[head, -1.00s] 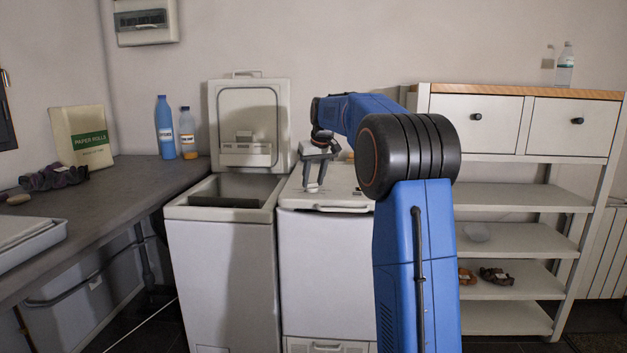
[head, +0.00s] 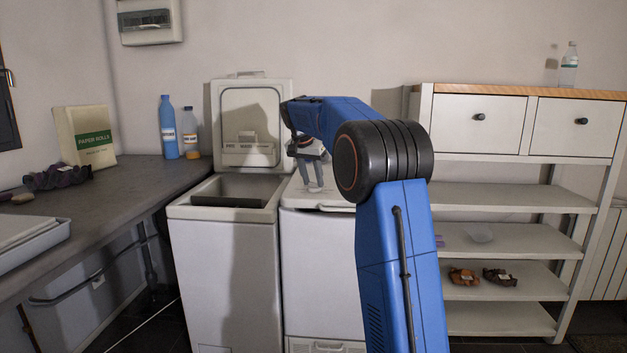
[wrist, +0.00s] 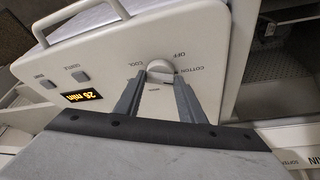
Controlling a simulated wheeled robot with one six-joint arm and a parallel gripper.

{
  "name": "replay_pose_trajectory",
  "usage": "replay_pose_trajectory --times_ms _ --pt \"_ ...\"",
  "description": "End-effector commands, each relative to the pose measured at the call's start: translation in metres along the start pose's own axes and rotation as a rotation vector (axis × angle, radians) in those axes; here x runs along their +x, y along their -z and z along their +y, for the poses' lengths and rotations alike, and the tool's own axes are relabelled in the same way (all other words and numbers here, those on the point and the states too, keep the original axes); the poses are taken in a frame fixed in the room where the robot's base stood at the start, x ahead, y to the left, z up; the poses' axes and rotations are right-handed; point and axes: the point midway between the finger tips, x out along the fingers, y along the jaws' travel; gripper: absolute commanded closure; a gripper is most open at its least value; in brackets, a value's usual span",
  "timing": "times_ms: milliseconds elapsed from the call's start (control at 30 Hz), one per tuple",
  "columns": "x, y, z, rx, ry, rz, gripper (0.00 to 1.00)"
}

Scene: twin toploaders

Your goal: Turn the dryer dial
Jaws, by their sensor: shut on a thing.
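The dryer dial (wrist: 160,70) is a small round light-grey knob on the sloping control panel (wrist: 105,62), seen in the wrist view. The labels OFF, COTTON and COOL stand around it. My gripper (wrist: 159,82) has one finger on each side of the dial and is shut on it. In the head view my gripper (head: 313,188) is over the rear top of the right-hand white machine (head: 318,260), whose lid is down. The dial cannot be made out there. A lit display (wrist: 83,96) on the panel reads 26 min, upside down.
The left white machine (head: 222,275) has its lid (head: 250,110) raised, close beside my gripper. A grey counter (head: 120,190) with bottles and a paper-rolls box is at the left. A white shelf unit (head: 500,197) stands at the right.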

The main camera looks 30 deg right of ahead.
Motion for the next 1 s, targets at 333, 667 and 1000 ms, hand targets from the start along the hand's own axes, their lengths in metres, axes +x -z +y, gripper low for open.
replay_pose_trajectory --times_ms 333,667,1000 --pt "0.0009 0.0007 -0.0053 0.299 -0.124 -0.001 0.86" --pt "0.0015 0.0018 -0.0081 0.529 -0.22 -0.001 0.86" --pt "0.0017 0.0025 -0.0091 0.646 -0.268 -0.002 0.86"
